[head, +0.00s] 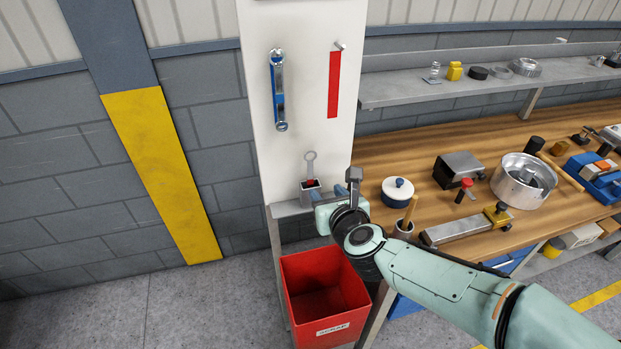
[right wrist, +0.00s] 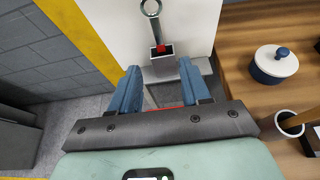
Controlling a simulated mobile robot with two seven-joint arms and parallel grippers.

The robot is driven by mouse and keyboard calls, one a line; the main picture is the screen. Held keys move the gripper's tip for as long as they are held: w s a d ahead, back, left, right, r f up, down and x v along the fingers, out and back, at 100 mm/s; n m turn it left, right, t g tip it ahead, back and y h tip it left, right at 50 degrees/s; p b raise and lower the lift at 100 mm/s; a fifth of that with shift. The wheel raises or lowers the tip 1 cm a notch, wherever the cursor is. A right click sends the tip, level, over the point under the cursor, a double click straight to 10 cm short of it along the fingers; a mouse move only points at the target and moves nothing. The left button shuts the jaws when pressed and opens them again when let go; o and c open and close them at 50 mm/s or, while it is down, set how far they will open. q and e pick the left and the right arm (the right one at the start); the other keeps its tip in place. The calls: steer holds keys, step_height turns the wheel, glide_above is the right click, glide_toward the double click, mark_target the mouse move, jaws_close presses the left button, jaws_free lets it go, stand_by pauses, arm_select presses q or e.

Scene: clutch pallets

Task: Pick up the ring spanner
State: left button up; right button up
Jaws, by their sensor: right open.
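A ring-ended spanner (head: 310,165) stands upright in a small grey holder (head: 311,193) on a ledge at the foot of the white board. Its ring is up and red shows at the holder's mouth. The right wrist view shows the spanner's ring (right wrist: 151,8) and the holder (right wrist: 160,73) beyond my fingers. My right gripper (head: 346,186) is open and empty, just right of the holder in the head view. Its blue fingers (right wrist: 158,88) are apart, with the holder ahead between their tips and no visible contact. My left gripper is not in view.
Another spanner (head: 279,90) hangs on the white board (head: 307,60) over blue, beside a red strip (head: 334,85) under a peg. A red bin (head: 325,300) stands below. Right, the wooden bench (head: 390,155) holds a lidded pot (head: 397,191), a cup (head: 403,229) and metal parts.

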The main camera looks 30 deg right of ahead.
glide_toward(311, 174)
steer(key=w+f, duration=0.2)
steer(key=w, duration=0.1)
steer(key=shift+d+r+p+x, duration=0.1)
steer(key=shift+r+p+x, duration=0.1)
steer(key=shift+x, duration=0.7)
steer(key=shift+d+r+p+x, duration=0.1)
steer(key=shift+p+x, duration=0.1)
steer(key=shift+x, duration=0.7)
steer(key=shift+d+r+p+x, duration=0.1)
steer(key=shift+r+p+x, duration=0.1)
steer(key=shift+x, duration=0.7)
jaws_close()
